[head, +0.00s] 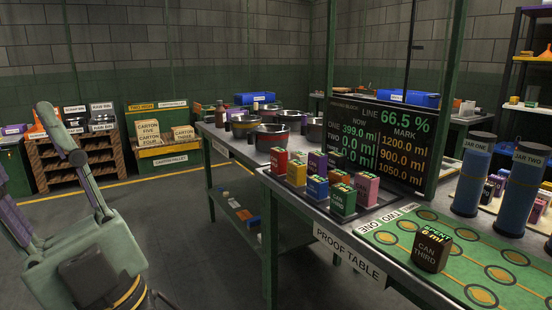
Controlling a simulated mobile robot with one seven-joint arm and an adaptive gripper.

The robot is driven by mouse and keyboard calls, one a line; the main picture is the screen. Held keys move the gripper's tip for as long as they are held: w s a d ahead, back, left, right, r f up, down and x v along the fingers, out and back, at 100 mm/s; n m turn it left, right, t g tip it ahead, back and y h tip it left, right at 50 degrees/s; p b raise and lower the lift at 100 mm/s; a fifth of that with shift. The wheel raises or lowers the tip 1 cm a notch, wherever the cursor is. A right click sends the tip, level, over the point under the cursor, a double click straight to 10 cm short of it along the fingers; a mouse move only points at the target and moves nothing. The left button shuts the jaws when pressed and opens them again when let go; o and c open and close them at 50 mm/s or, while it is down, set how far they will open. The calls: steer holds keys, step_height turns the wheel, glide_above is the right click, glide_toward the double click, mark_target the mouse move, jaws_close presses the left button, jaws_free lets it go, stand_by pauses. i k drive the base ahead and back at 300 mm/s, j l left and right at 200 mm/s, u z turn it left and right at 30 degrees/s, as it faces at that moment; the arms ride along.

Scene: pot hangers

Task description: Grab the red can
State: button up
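The red can (279,161) is a small box-shaped can with a pale label on top. It stands upright at the back left corner of a group of coloured cans on the proof table (282,190). A yellow can (297,174) is just to its right and in front, and a purple can (317,163) is to its right.
Blue can (317,188), green can (343,201) and pink can (366,188) crowd the front of the group. A dark display panel (380,135) stands behind. A dark can (432,252) sits on the green mat (395,245). Tall jars (472,180) stand right.

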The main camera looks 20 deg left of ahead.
mark_target(278, 156)
steer(key=i+j+z, duration=0.1)
steer(key=j, duration=0.55)
steer(key=i+j+z, duration=0.1)
steer(key=i+j, duration=0.15)
steer(key=j, duration=0.45)
steer(key=i+j+z, duration=0.1)
steer(key=j, duration=0.55)
steer(key=i+j+z, duration=0.1)
steer(key=j, duration=0.6)
steer(key=i+j+z, duration=0.1)
steer(key=j, duration=0.6)
